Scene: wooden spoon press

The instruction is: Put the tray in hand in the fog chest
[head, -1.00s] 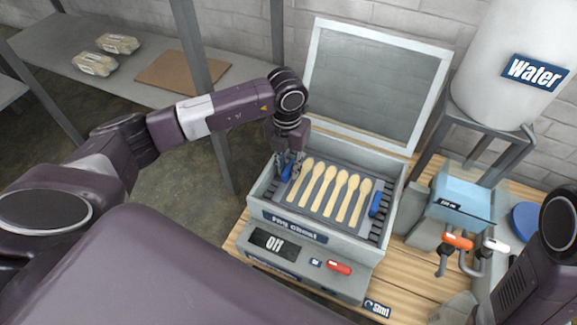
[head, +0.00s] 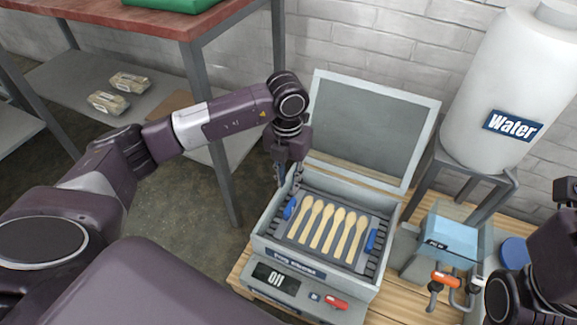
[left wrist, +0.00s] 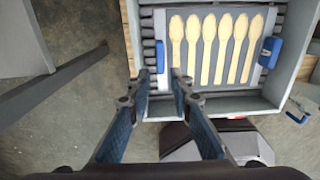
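The tray (head: 335,256) is a dark grey sheet bearing several wooden spoons (head: 334,226), with a blue handle at each side. It lies flat inside the open fog chest (head: 318,270), on a floor of dark rollers. The chest's lid (head: 372,130) stands raised at the back. My left gripper (head: 280,180) is above the chest's left wall, close to the left blue handle (head: 290,208) and apart from it. In the left wrist view its fingers (left wrist: 162,82) are spread with nothing between them, and the tray (left wrist: 257,80) shows beyond. My right gripper's fingers are not visible.
The chest's front has a display and a red switch (head: 335,303). To its right are a light blue water box (head: 452,238), an orange-handled tap (head: 445,279) and a white water tank (head: 490,95) on a stand. A shelf with wrapped packs (head: 108,102) stands left.

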